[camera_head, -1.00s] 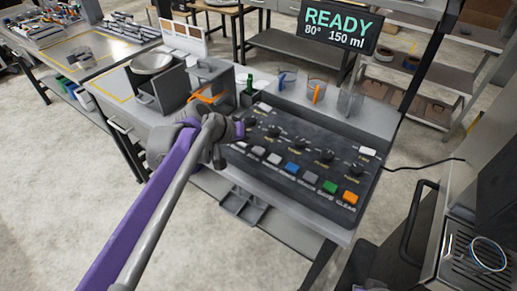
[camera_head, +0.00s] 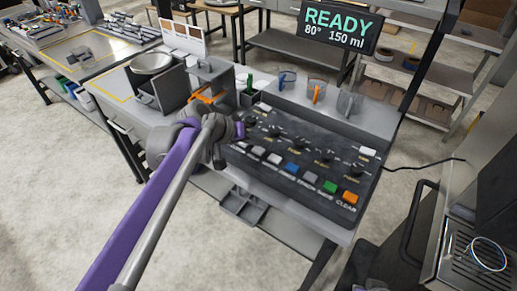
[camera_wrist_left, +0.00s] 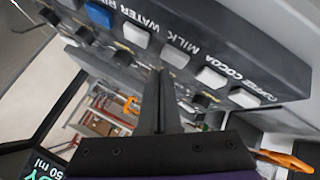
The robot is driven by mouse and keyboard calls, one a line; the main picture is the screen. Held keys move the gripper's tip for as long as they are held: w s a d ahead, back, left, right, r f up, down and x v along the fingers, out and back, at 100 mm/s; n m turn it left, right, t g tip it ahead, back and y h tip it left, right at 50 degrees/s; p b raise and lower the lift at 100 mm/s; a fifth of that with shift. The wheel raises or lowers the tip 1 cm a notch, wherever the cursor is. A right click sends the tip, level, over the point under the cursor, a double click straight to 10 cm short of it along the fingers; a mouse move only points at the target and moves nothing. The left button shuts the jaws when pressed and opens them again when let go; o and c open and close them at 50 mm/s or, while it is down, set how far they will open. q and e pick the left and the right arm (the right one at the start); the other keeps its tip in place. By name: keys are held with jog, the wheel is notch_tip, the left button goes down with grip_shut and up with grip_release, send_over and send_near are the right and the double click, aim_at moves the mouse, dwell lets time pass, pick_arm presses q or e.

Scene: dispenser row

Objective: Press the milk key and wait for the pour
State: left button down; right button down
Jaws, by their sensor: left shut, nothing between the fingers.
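The dark key panel (camera_head: 330,150) lies on the bench, with a row of coloured keys along its near edge. The milk key (camera_wrist_left: 175,56) is grey in the left wrist view, between the cocoa key (camera_wrist_left: 212,77) and the water key (camera_wrist_left: 135,33). It also shows in the head view (camera_head: 257,151). My left gripper (camera_head: 238,130) is shut and empty, at the panel's left end. In the left wrist view its fingertips (camera_wrist_left: 160,74) appear just beside the milk key; I cannot tell whether they touch. The display (camera_head: 338,27) reads READY, 80°, 150 ml. My right gripper is out of view.
Clear jugs with coloured handles, one with an orange handle (camera_head: 316,90), stand behind the panel. A grey box (camera_head: 212,78) and a round metal pan (camera_head: 150,63) are at the left. A dark machine (camera_head: 480,245) stands at the right.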

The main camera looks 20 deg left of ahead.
aim_at(256, 151)
pick_arm(q)
jog(key=shift+f, duration=0.1)
jog(key=shift+f, duration=0.35)
jog(key=shift+f+b, duration=0.3)
jog(key=shift+f, duration=0.15)
dwell(0.7)
dwell(0.3)
jog(key=shift+r+p, duration=0.8)
jog(key=shift+r, duration=0.1)
jog(key=shift+r, duration=0.1)
notch_tip(256, 151, up, 5)
jog(key=p, duration=0.4)
jog(key=shift+s, duration=0.1)
